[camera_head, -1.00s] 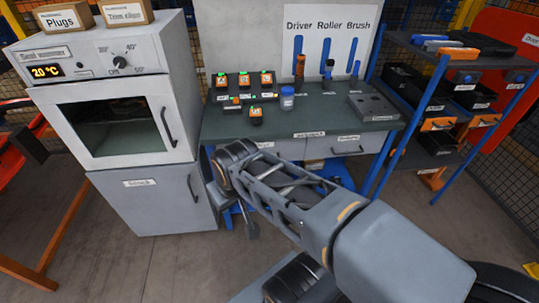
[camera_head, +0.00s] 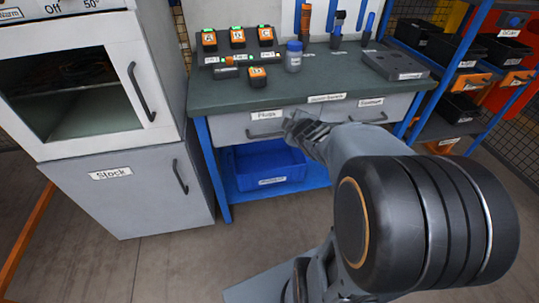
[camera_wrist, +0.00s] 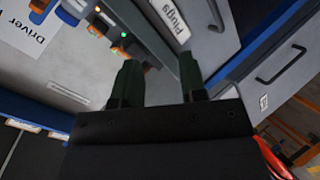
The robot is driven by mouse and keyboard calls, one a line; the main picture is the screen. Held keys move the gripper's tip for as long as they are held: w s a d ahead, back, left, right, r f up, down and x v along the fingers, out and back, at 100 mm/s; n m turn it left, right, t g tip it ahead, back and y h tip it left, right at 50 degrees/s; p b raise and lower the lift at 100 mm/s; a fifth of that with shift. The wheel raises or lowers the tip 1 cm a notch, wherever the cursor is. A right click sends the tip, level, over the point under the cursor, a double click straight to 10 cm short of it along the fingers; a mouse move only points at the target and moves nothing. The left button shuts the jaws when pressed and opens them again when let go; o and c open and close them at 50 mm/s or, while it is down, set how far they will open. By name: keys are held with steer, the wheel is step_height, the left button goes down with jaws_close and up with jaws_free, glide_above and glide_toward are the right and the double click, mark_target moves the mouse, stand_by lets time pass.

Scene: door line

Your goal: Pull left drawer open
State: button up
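The left drawer (camera_head: 236,130) is a grey front under the green-topped workbench, with a label that seems to read Plugs and a dark bar handle (camera_head: 265,135). It looks shut, flush with the bench. My gripper (camera_head: 298,128) is in front of the drawer's right part, to the right of the handle; its fingertips are hard to make out there. In the wrist view my gripper (camera_wrist: 158,75) has its two dark fingers apart with nothing between them. The Plugs label (camera_wrist: 178,20) and a dark handle (camera_wrist: 215,14) lie beyond the fingers, with no visible contact.
A second drawer (camera_head: 385,108) is to the right, partly behind my arm. A blue bin (camera_head: 262,168) stands below on the shelf. A grey Stock cabinet (camera_head: 125,195) is at left. A blue shelf rack (camera_head: 452,85) is at right. Several orange-and-black items stand on the workbench (camera_head: 330,85).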

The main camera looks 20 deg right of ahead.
mark_target(269, 135)
step_height(269, 135, down, 13)
steer(key=w+d+n+t+y+b, duration=0.1)
steer(key=w+n+t+y+b, duration=0.15)
steer(key=n+y+b, duration=0.5)
steer(key=shift+n+t+h, duration=0.35)
steer(key=shift+n+h, duration=0.4)
steer(key=shift+h, duration=0.2)
steer(key=b+x, duration=0.2)
steer(key=x, duration=0.4)
steer(key=b+x, duration=0.2)
steer(key=x, duration=0.4)
steer(key=shift+w+a+f, duration=0.1)
steer(key=shift+a+f, duration=0.1)
steer(key=shift+a, duration=0.05)
jaws_close()
